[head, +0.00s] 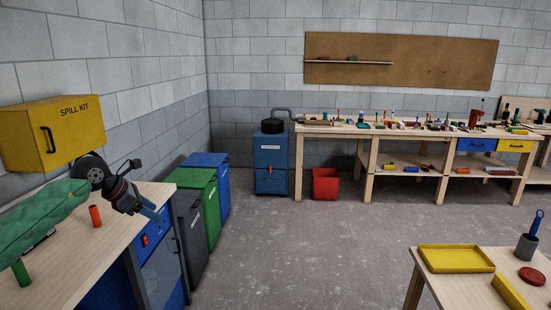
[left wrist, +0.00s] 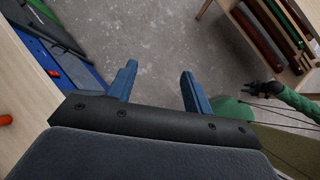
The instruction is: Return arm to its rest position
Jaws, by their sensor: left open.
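My left gripper (head: 152,213) is at the end of my green-sleeved arm, which comes in from the left in the head view. It hangs above the right edge of the left wooden bench (head: 75,262). In the left wrist view, its two blue fingers (left wrist: 158,88) are spread apart with only grey floor showing between them. It holds nothing. At the right of the left wrist view, a green sleeve ends in a dark gripper (left wrist: 257,89), which looks like my right one. It is too small to tell whether it is open.
An orange cylinder (head: 95,216) and a green one (head: 20,272) stand on the left bench. A yellow spill kit box (head: 75,148) hangs on the wall above. Green (head: 209,192) and blue bins stand beyond the bench. Long coloured battens (left wrist: 262,42) lie on wood. The middle floor is clear.

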